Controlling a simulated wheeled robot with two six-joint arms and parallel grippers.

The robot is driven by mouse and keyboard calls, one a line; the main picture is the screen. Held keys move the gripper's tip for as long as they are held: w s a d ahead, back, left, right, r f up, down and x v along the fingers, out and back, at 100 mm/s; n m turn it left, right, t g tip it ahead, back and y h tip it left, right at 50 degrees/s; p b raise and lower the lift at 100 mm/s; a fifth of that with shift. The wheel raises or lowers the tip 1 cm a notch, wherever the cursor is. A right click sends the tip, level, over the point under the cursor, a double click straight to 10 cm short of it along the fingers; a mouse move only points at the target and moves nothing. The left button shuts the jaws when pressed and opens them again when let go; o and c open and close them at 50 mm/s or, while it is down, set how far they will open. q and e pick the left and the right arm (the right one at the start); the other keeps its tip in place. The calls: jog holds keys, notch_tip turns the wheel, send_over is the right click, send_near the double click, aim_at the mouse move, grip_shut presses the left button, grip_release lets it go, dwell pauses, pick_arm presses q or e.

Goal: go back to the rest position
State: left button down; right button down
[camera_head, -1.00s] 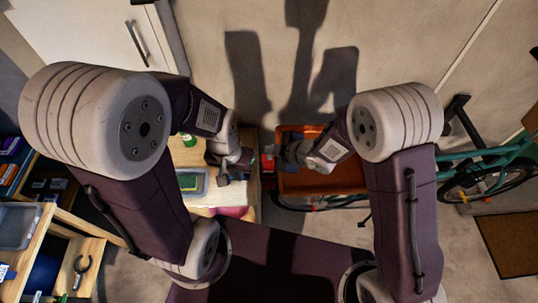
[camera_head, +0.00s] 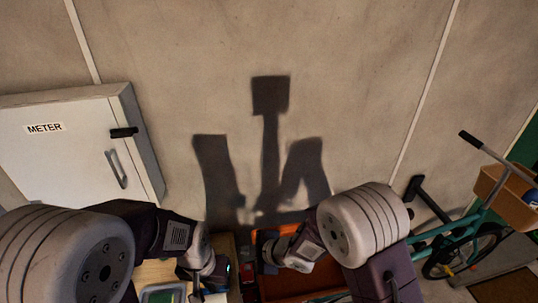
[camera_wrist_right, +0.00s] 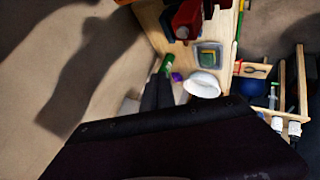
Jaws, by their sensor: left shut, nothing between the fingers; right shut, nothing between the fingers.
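My left gripper (camera_head: 198,293) is low in the head view, over the wooden table at the bottom edge. It is shut and empty, and its tips are small and dark there. My right gripper (camera_head: 267,257) is a little higher and to the right, pointing left near the orange crate (camera_head: 292,285). It is shut with nothing held. In the right wrist view its dark fingers (camera_wrist_right: 157,93) lie together. Both arms are bent in front of me, and the lower links are partly cut off by the frame.
A white meter cabinet (camera_head: 62,150) hangs on the wall at left. A teal bicycle (camera_head: 455,245) stands at right. The right wrist view shows a wooden table (camera_wrist_right: 222,30) with a white bowl (camera_wrist_right: 202,84), a green-topped container (camera_wrist_right: 209,56) and a red object (camera_wrist_right: 187,20).

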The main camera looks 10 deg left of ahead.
jog(key=w+d+f+m+t+h+b, duration=0.1)
jog(key=w+d+f+m+t+b, duration=0.25)
jog(key=w+d+b, duration=0.5)
jog(key=s+d+f+m+h+b, duration=0.1)
jog(key=d+f+m+h+b, duration=0.2)
jog(key=d, duration=0.5)
jog(key=s+d+f+m+h+b, duration=0.1)
jog(key=s+d+m+h+b, duration=0.1)
jog(key=d+m+b, duration=0.4)
jog(key=s+d+f+m+g, duration=0.2)
jog(key=s, duration=0.4)
jog(key=s+d+f+m+g+h, duration=0.1)
jog(key=s+d+f+m+g, duration=0.1)
jog(key=s, duration=0.4)
jog(key=s+d+f+m+g, duration=0.2)
jog(key=s+m+g, duration=0.1)
jog(key=s, duration=0.3)
jog(key=shift+d+f+m+h, duration=0.2)
jog(key=shift+f+m+h, duration=0.1)
jog(key=shift+m, duration=0.45)
jog(key=shift+s+d, duration=0.1)
